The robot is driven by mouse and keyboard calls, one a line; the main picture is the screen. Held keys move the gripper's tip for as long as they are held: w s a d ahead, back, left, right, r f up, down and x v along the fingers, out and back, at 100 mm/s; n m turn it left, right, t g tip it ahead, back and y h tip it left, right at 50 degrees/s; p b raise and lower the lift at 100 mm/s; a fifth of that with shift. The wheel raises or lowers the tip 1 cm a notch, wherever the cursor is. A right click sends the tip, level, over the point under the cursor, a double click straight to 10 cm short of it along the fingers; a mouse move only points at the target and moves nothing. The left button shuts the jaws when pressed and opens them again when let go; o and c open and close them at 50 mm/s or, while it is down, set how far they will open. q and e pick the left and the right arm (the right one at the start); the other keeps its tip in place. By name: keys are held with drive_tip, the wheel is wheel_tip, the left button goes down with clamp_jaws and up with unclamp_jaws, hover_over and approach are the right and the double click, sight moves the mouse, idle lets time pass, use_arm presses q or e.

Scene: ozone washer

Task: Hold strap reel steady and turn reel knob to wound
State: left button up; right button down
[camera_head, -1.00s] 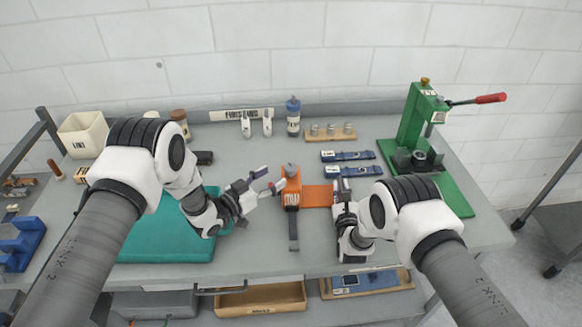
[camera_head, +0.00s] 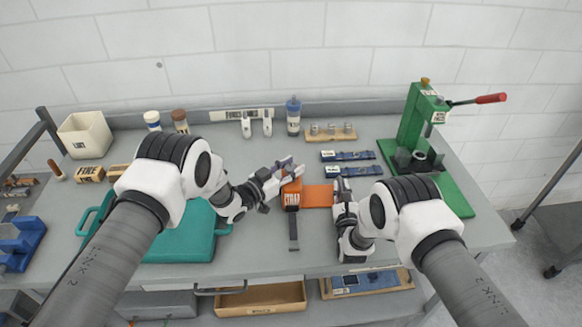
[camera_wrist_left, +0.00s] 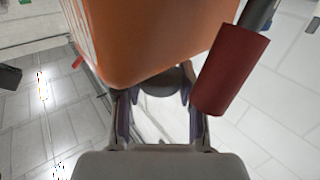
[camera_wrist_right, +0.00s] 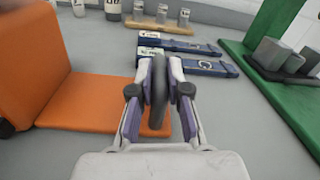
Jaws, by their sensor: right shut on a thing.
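The orange strap reel (camera_head: 291,200) stands mid-bench, with a flat orange plate (camera_head: 319,195) to its right and a dark strap (camera_head: 293,232) toward the front. My left gripper (camera_head: 289,166) is at the top of the reel with its fingers apart. In the left wrist view the orange body (camera_wrist_left: 150,40) is close, and a dark grey round knob (camera_wrist_left: 165,84) shows between the fingers, contact unclear. My right gripper (camera_head: 342,187) is shut at the plate's right end on a thin grey upright piece (camera_wrist_right: 159,85), apparently the reel's handle. The knob is mostly hidden in the head view.
Two blue strap-like pieces (camera_head: 347,155) lie behind my right gripper. A green press (camera_head: 418,125) with a red-handled lever stands at right. A teal case (camera_head: 180,235) lies under my left arm. A blue-capped bottle (camera_head: 293,115) stands behind the reel.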

sight(291, 167)
use_arm(q)
drive_tip(key=shift+m+g+h, duration=0.3)
drive_tip(key=shift+h, duration=0.1)
drive_tip(key=m+g+h, duration=0.2)
drive_tip(key=g, duration=0.1)
drive_tip(key=shift+w+r, duration=0.1)
drive_tip(key=shift+d+m+g+h, duration=0.1)
drive_tip(key=shift+m+g+h, duration=1)
drive_tip(key=shift+m+g, duration=0.85)
drive_tip(key=shift+g, duration=0.35)
drive_tip(key=o, duration=1.1)
drive_tip(key=shift+o, duration=0.2)
wheel_tip(291, 167, up, 10)
drive_tip(key=shift+f, duration=0.1)
